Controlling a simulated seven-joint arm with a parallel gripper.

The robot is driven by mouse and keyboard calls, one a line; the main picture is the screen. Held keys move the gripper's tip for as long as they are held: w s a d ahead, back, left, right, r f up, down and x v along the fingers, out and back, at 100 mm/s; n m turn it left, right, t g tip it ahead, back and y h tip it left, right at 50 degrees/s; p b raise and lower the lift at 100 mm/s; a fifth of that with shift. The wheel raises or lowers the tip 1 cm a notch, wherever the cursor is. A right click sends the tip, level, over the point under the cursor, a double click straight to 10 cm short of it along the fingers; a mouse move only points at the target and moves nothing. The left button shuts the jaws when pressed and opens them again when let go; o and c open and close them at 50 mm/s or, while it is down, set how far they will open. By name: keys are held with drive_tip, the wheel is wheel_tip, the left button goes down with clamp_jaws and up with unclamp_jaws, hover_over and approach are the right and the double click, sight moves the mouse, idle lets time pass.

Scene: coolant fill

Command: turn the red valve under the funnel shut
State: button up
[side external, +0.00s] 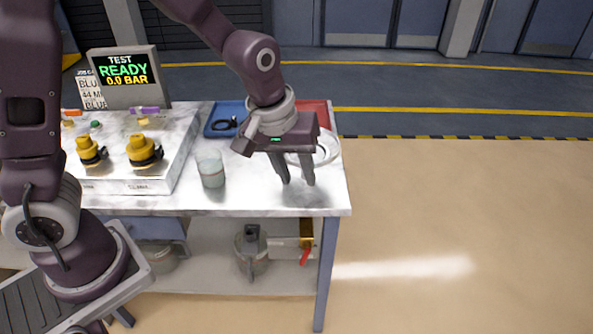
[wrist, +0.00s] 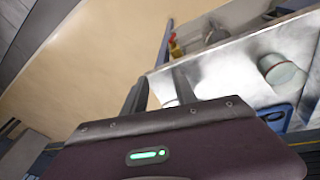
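The red valve handle (side external: 305,256) hangs from a brass fitting (side external: 306,233) below the table top, at the right end of the lower shelf. The brass fitting and a bit of red also show small in the wrist view (wrist: 175,48). I cannot clearly make out a funnel; a pale clear ring-like thing (side external: 328,148) lies partly hidden behind my gripper. My gripper (side external: 296,180) points down above the right part of the table top, higher than the valve and apart from it. Its two fingers stand apart with nothing between them, also in the wrist view (wrist: 158,92).
A clear cup (side external: 211,172) stands left of my gripper. A blue tray (side external: 216,130) and a red tray (side external: 318,108) lie behind it. A console with yellow caps (side external: 143,150) fills the left. A grey container (side external: 250,254) stands on the shelf. Floor right of the table is clear.

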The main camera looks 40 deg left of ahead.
drive_tip(key=n+g+y, duration=0.1)
drive_tip(key=g, duration=0.1)
hover_over(307, 254)
drive_tip(key=s+d, duration=0.2)
drive_tip(key=d, duration=0.1)
wheel_tip(307, 254, down, 9)
drive_tip(key=f+y, duration=0.1)
drive_tip(key=f, duration=0.5)
drive_tip(key=w+f+n+y, duration=0.1)
drive_tip(key=f+y, duration=0.1)
drive_tip(key=f, duration=0.5)
drive_tip(key=a+f+y, duration=0.1)
drive_tip(key=f, duration=0.6)
drive_tip(key=shift+w+y, duration=0.25)
drive_tip(key=shift+y, duration=0.15)
drive_tip(key=x, duration=0.7)
drive_tip(key=shift+f, duration=0.1)
clamp_jaws()
